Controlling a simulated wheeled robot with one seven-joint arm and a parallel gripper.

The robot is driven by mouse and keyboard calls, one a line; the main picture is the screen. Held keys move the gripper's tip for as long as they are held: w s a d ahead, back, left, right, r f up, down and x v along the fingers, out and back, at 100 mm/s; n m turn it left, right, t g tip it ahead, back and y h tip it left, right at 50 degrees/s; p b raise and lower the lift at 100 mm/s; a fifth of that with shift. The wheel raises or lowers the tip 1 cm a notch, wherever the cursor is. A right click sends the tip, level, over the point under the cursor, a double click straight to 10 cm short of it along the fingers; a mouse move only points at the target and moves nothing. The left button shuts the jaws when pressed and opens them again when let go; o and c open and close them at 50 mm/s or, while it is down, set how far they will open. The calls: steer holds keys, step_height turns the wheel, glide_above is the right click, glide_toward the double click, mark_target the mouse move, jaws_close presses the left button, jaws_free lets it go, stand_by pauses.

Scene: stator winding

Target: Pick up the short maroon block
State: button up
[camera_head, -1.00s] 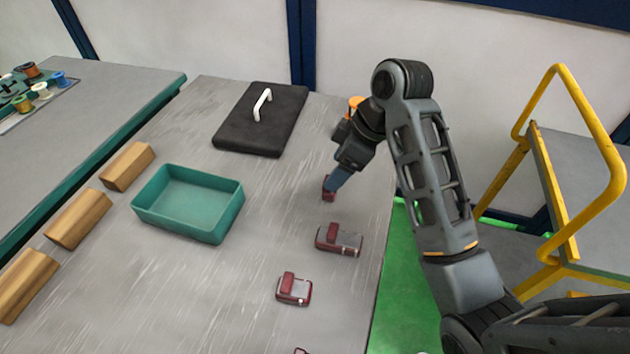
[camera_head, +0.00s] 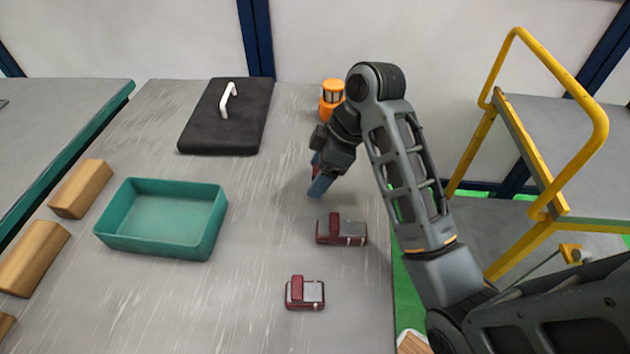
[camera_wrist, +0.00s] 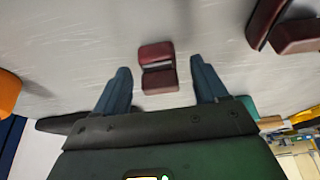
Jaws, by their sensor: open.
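My gripper (camera_wrist: 162,80) is open, with one blue finger on each side of the block and a gap on both sides. In the head view my gripper (camera_head: 318,186) is low over the table, and a sliver of maroon (camera_head: 314,164) shows beside its fingers, the rest hidden. A longer maroon and grey piece (camera_head: 342,231) and a smaller one (camera_head: 305,293) lie nearer on the table.
A black slab with a white handle (camera_head: 225,130) and an orange lamp (camera_head: 331,108) are at the back. Yellow railing (camera_head: 590,150) stands right. The table centre is clear.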

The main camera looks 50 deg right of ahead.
jaws_close()
stand_by(0.5)
steer(key=shift+r, duration=0.1)
